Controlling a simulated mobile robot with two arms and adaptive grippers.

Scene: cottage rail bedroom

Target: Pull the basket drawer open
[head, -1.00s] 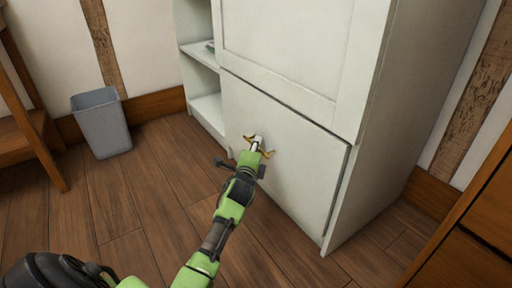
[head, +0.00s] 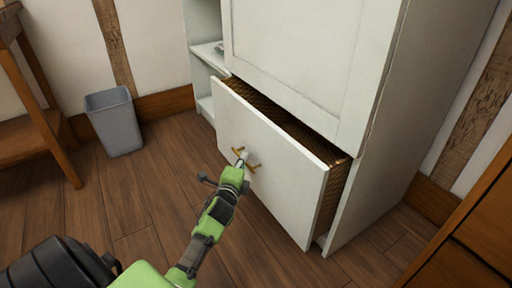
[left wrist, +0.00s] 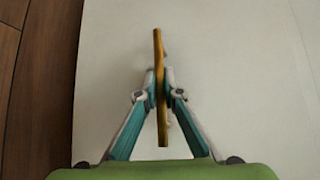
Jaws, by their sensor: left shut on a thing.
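The basket drawer (head: 285,175) is the low white drawer of the white cabinet (head: 295,65), and it stands partly open. A woven brown inside shows along its top and right side. Its brass handle (head: 236,152) is on the front panel; in the left wrist view the handle (left wrist: 158,50) runs upright through the middle. My left gripper (head: 243,160) is shut on the handle, with one finger on each side of it; its fingers also show in the left wrist view (left wrist: 161,90). My right gripper is not in view.
A grey bin (head: 115,122) stands by the wall at the left, next to a wooden piece of furniture (head: 40,120). Brown wooden furniture with drawers (head: 470,220) stands at the right. The wooden floor (head: 120,195) before the drawer is clear.

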